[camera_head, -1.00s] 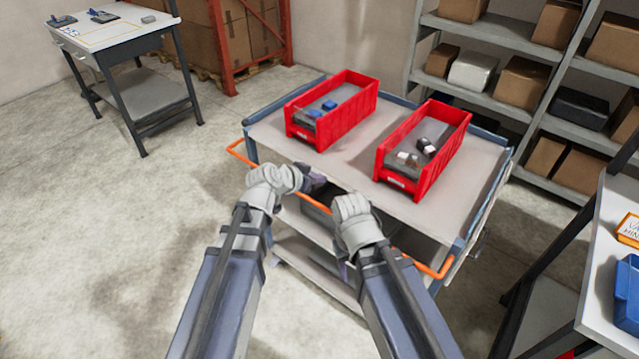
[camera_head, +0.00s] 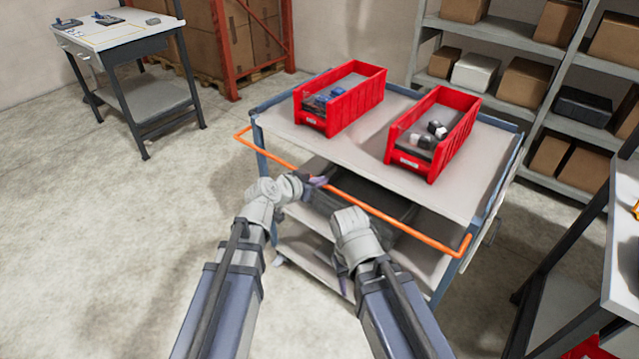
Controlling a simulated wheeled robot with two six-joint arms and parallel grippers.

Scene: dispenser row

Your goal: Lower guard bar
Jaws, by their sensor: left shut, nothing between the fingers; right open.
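The orange guard bar (camera_head: 395,226) runs along the near side of a grey cart (camera_head: 372,155) and stands out from its top edge. My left gripper (camera_head: 318,182) is shut and empty. My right gripper (camera_head: 342,272) is open and points down, in front of the cart's lower shelves and below the bar. My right wrist hides most of it.
Two red bins (camera_head: 352,112) (camera_head: 445,140) with small parts stand on the cart top. Shelving with boxes (camera_head: 522,80) is behind. A work table (camera_head: 618,262) is close at the right, another table (camera_head: 115,35) at the far left. The floor on the left is clear.

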